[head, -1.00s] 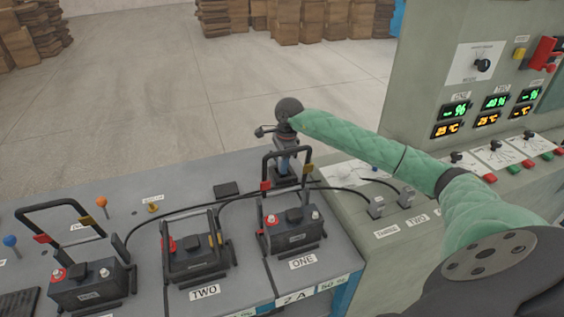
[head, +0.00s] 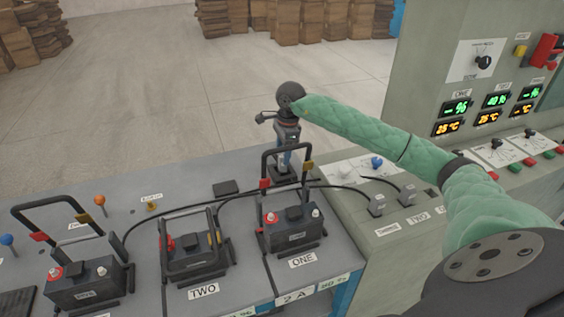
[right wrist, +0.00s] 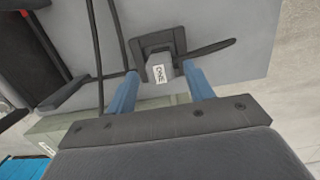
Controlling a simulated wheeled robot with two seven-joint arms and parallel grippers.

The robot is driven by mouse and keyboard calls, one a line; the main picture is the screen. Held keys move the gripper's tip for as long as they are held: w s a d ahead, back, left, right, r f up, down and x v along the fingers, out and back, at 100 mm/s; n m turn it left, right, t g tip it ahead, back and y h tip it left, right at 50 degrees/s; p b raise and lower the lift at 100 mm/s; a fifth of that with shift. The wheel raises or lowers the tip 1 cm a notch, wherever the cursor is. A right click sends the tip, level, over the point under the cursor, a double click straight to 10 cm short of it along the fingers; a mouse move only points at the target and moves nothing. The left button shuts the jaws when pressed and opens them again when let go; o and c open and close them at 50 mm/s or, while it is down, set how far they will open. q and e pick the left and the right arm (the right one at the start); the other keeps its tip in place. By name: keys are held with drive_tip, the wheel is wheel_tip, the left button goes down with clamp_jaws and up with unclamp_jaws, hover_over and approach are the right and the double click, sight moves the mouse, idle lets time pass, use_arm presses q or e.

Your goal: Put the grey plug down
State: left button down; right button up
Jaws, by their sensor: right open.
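The grey plug (right wrist: 158,74), with a white label that seems to read ONE, sits in a black U-shaped holder (right wrist: 180,40) in the right wrist view. My right gripper (right wrist: 162,71) is open, its blue fingers on either side of the plug and apart from it. In the head view the right gripper (head: 284,160) points down behind battery ONE (head: 291,229), above a dark base (head: 283,178) on the bench. The plug itself is hard to make out there. My left gripper is out of view.
Batteries TWO (head: 193,257) and a third (head: 86,284) stand to the left with raised handles. Two other grey plugs, THREE (head: 377,205) and TWO (head: 407,195), stand on the green console. Black cables cross the bench. A control panel (head: 440,75) rises at the right.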

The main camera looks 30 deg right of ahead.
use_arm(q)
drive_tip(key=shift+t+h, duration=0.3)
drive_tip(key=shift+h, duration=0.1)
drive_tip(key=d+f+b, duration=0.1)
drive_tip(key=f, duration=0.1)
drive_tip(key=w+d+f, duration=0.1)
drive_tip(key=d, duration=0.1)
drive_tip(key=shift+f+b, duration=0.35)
use_arm(e)
drive_tip(key=r, duration=0.5)
drive_tip(key=d+r, duration=0.1)
drive_tip(key=r, duration=0.2)
drive_tip(key=shift+s, duration=0.1)
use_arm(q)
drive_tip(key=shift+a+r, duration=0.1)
use_arm(e)
drive_tip(key=shift+f, duration=0.1)
